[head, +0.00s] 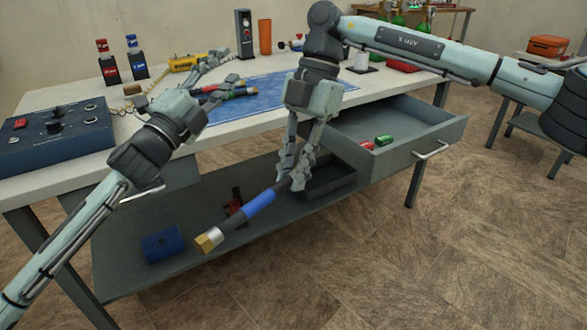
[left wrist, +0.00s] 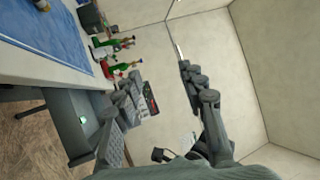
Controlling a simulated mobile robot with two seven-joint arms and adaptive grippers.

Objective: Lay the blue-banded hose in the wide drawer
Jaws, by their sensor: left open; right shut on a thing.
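The blue-banded hose (head: 260,203) is dark with a blue band and a brass end fitting (head: 208,240). My right gripper (head: 297,183) is shut on its upper end, and the hose hangs tilted down to the left, in front of the table's lower shelf. The wide drawer (head: 440,133) stands pulled out at the table's right, just right of the gripper. A red and a green small item lie in it. In the left wrist view, the drawer (left wrist: 62,125) shows at the lower left. My left gripper (head: 225,70) is open and empty above the tabletop.
Hoses with green and red bands (head: 232,94) lie by the blue mat (head: 265,95), partly behind my left gripper. A control box (head: 55,135) stands at the table's left. The lower shelf holds a blue box (head: 161,243) and a dark tray (head: 330,180).

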